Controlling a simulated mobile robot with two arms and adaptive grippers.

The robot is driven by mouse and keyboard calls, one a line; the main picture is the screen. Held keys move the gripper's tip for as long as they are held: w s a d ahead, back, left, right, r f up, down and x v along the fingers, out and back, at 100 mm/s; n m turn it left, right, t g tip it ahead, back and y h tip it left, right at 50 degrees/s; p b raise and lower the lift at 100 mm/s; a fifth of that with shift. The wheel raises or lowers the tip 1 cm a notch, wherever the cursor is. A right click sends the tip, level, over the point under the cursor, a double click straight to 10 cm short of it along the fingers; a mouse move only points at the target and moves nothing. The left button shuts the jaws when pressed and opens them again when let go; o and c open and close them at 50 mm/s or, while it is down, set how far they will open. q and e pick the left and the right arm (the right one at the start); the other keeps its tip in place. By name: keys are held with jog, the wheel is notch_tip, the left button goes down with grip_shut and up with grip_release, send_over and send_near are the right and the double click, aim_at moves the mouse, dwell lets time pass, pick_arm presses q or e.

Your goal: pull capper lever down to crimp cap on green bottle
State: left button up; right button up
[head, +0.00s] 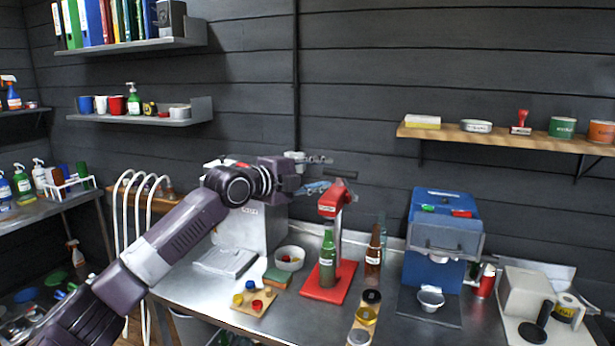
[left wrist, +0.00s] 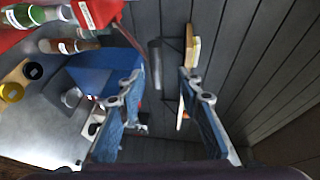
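The red bottle capper (head: 333,205) stands on the bench with its red base plate (head: 318,293). The green bottle (head: 328,260) stands upright on that base, under the capper head; whether a cap sits on it is too small to tell. The capper's dark lever (head: 342,176) sticks out near the top. Its grey handle (left wrist: 155,62) shows in the left wrist view, between or just beyond my fingertips. My left gripper (head: 322,173) is open beside the lever, with a gap on each side of the handle (left wrist: 157,80). My right gripper is in neither view.
A brown bottle (head: 374,250) stands right of the capper, then a blue machine (head: 440,240). A small board (head: 254,301) with coloured caps and a white bowl (head: 290,258) lie left. A wooden shelf (head: 500,138) hangs on the right wall.

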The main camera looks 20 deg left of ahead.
pick_arm(q)
jog(key=v, duration=0.4)
jog(key=shift+s+a, duration=0.2)
jog(key=shift+s, duration=0.15)
jog(key=shift+f, duration=0.1)
